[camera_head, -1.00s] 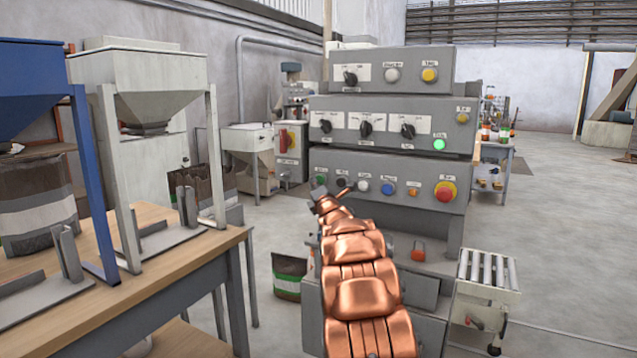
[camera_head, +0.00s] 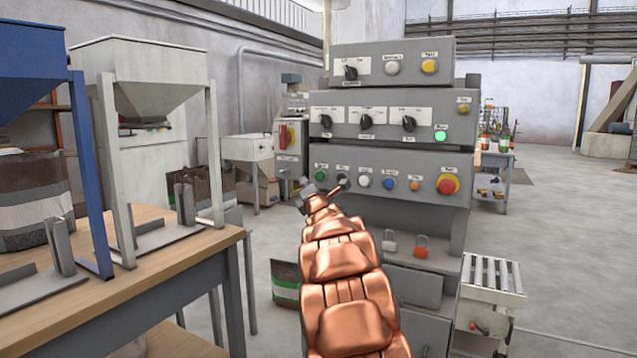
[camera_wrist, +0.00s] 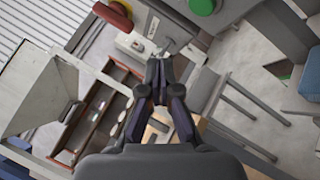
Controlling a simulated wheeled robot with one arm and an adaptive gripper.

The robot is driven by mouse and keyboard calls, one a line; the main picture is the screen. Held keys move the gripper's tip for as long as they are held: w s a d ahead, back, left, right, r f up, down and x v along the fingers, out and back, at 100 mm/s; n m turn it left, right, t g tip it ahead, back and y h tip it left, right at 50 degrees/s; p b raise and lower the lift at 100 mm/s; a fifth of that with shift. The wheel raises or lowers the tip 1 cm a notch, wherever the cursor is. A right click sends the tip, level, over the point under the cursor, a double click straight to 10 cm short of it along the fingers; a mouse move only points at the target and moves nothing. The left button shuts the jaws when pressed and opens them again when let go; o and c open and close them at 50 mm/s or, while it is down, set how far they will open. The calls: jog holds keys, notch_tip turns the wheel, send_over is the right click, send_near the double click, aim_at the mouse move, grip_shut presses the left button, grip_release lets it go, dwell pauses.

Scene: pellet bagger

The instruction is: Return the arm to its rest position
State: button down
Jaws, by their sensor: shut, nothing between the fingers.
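My copper arm reaches up from the bottom of the head view. My gripper (camera_head: 311,192) is at its far end, in front of the lower left of the grey control panel (camera_head: 400,165). In the wrist view my gripper (camera_wrist: 162,75) is shut with nothing between its fingers. The fingers appear apart from the panel's knobs and buttons. A green button (camera_head: 321,176) sits on the panel's lowest row near the gripper, and a green button also shows at the top of the wrist view (camera_wrist: 201,4).
A wooden table (camera_head: 150,275) with hopper stands (camera_head: 150,80) is on the left. A roller conveyor (camera_head: 490,278) juts out at the panel's right. A bag (camera_head: 286,284) stands on the floor between table and machine. Open floor (camera_head: 570,240) lies to the right.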

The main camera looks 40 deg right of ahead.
dwell(0.4)
jog(key=s+a+m+g+y+p, duration=0.3)
jog(key=s+a+m+g+p, duration=0.45)
jog(key=a, duration=0.65)
jog(key=s+a+m+g+y+p, duration=0.2)
jog(key=s+a+m+g+p, duration=0.3)
jog(key=s+a+p, duration=0.75)
jog(key=s+a+m+g+y+p, duration=0.2)
jog(key=s+a+p, duration=0.3)
jog(key=s+a, duration=0.6)
jog(key=s+a+r+m+g+y+p, duration=0.1)
jog(key=s+a+m+g+y+p, duration=0.2)
jog(key=s+a, duration=0.9)
jog(key=s+m+g+p, duration=0.1)
jog(key=s+g+p, duration=0.1)
jog(key=s, duration=0.3)
jog(key=shift+d+r, duration=0.1)
